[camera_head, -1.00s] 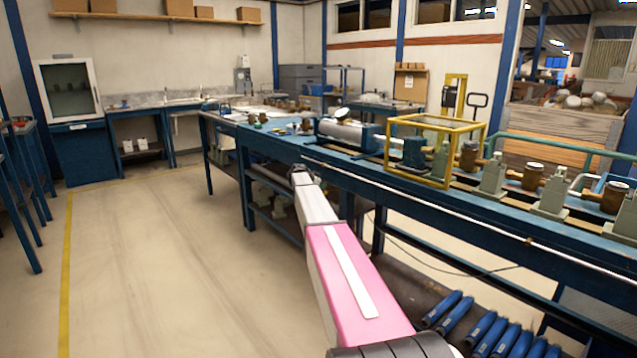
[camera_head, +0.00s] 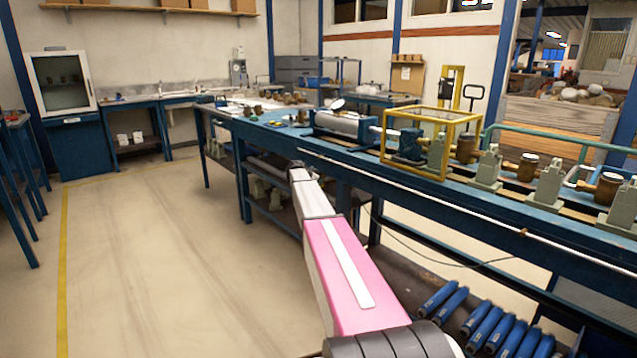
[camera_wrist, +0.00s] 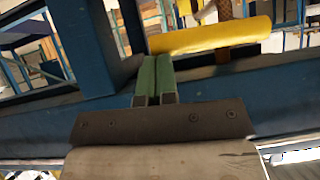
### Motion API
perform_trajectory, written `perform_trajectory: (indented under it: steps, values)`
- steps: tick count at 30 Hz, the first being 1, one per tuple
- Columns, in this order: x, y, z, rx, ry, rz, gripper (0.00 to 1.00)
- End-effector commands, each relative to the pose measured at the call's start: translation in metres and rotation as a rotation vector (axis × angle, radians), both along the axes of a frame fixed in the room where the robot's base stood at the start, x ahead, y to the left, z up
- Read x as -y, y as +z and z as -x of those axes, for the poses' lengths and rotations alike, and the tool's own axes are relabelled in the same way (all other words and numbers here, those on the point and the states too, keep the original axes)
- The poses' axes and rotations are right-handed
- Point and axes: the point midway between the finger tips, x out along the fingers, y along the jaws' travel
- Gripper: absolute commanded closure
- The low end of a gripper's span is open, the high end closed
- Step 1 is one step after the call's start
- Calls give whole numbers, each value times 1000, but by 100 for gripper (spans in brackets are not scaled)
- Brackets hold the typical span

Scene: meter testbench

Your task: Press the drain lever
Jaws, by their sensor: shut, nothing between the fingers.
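My gripper (camera_wrist: 154,82) shows in the wrist view with its two green fingers side by side and shut, nothing between them. A yellow bar (camera_wrist: 210,36) lies just beyond the fingertips, to the right; I cannot tell whether it touches them, or whether it is the drain lever or part of a frame. In the head view my arm reaches forward to the front side of the long blue bench (camera_head: 450,205); the fingers are too small to make out there. I cannot pick out the drain lever for certain in the head view.
The bench carries a yellow cage frame (camera_head: 415,170), a grey cylinder (camera_head: 338,124) and several meters (camera_head: 527,166). A white rod (camera_head: 400,185) runs along its front edge. Blue cylinders (camera_head: 485,328) lie on the lower shelf. The floor (camera_head: 160,260) left of my arm is clear.

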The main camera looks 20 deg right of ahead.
Motion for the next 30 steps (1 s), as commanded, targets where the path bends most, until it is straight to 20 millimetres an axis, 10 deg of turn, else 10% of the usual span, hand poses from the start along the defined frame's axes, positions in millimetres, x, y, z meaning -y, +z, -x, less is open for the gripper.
perform_trajectory:
  steps: [30]
  values:
    - [-2, -70, -7, 569, 0, -208, 100]
